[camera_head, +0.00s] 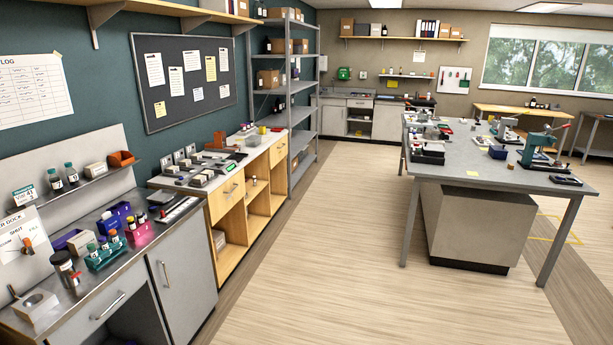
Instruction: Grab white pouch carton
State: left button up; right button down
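I cannot pick out with certainty a white pouch carton. A pale carton-like box (77,243) stands on the left counter behind the teal rack (106,252) of bottles. Another small pale box (96,169) sits on the narrow shelf above that counter, left of an orange bin (122,159). Both are too small to read any label. Neither of my grippers shows in this view, and nothing is seen held.
The left counter (118,262) is crowded with racks and bottles. A wooden bench (230,188) and grey shelving (314,115) continue along the wall. A grey table (455,172) with devices stands at right. The pale floor (320,255) between is clear.

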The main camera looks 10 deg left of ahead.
aim_at(77, 244)
jog(key=i+u, duration=0.3)
jog(key=i, duration=0.3)
jog(key=i+u, duration=0.3)
jog(key=i, duration=0.25)
jog(key=i+l+u, duration=0.2)
jog(key=i+u, duration=0.15)
jog(key=i, duration=0.2)
